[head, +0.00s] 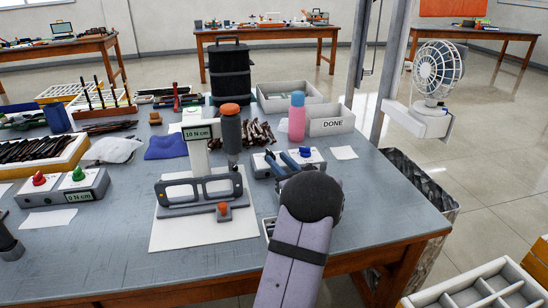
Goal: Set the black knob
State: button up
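My gripper (277,157) reaches over a small grey control box (259,168) on the bench, right of the screwdriver stand. Its two blue fingers show with a gap between them. My arm hides part of this box. A blue knob (305,151) stands on the box's right side. I cannot clearly make out a black knob on it; a dark spot near the fingertips is too small to tell. A second box at the left has a red knob (38,179), a green knob (78,174) and a display (79,196) reading 0 N cm.
A stand with an orange-topped driver (231,130) and a 10 N cm display (197,133) holds a dark eyeglass frame (205,188) left of my arm. A pink bottle (297,120) and a DONE bin (330,123) stand behind the box. A dark object (9,246) is at the left edge.

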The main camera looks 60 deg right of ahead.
jog(key=shift+s+a, duration=0.35)
jog(key=shift+s, duration=0.25)
jog(key=shift+r, duration=0.1)
notch_tip(320, 180, up, 10)
jog(key=w+y+p, duration=0.1)
jog(key=w+p, duration=0.1)
jog(key=p, duration=1.5)
jog(key=g+y+p, duration=0.1)
jog(key=g+p, duration=0.2)
jog(key=g, duration=0.1)
send_near(269, 150)
jog(key=shift+p+x, duration=0.75)
jog(key=shift+x, duration=3.4)
grip_shut()
